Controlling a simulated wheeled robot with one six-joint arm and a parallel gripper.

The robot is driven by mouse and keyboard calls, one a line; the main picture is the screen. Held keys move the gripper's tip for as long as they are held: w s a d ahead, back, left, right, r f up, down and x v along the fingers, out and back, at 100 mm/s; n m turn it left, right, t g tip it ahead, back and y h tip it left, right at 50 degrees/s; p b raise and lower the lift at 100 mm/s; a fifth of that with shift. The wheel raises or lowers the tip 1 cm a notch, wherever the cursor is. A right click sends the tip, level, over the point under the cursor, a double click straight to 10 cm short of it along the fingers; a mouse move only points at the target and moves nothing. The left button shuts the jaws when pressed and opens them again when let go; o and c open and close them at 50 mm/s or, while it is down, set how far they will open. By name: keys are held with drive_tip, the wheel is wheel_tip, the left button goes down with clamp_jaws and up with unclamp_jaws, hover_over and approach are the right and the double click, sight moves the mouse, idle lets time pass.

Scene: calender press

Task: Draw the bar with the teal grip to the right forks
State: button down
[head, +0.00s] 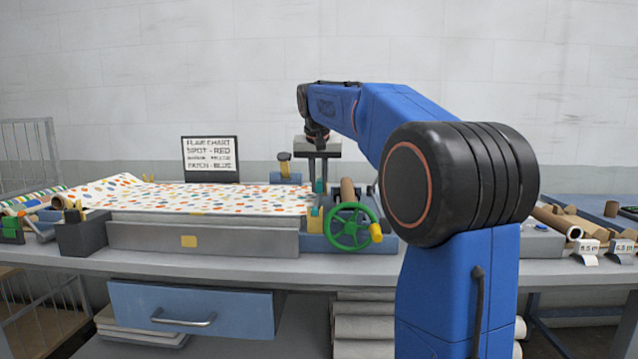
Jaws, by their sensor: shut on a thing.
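My gripper (318,178) points down at the right end of a patterned sheet (200,196), with its fingers shut on the teal grip (318,187) of the bar. The rest of the bar is too small or hidden to make out against the sheet and my gripper. A yellow and teal upright piece (314,213) stands just in front, at the sheet's right edge. A blue block with a brass-coloured top (285,168) stands behind the sheet. These may be the right forks, but I cannot tell.
A green handwheel (350,228) with a yellow knob and a brown roller (347,190) stand right of the sheet. A dark box (82,236) sits at left. A chart sign (210,156) stands behind. Cardboard tubes (555,222) lie far right, beyond my arm.

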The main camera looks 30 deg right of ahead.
drive_tip(key=shift+f, duration=0.15)
drive_tip(key=c, duration=1.6)
unclamp_jaws()
drive_tip(key=v, duration=1.7)
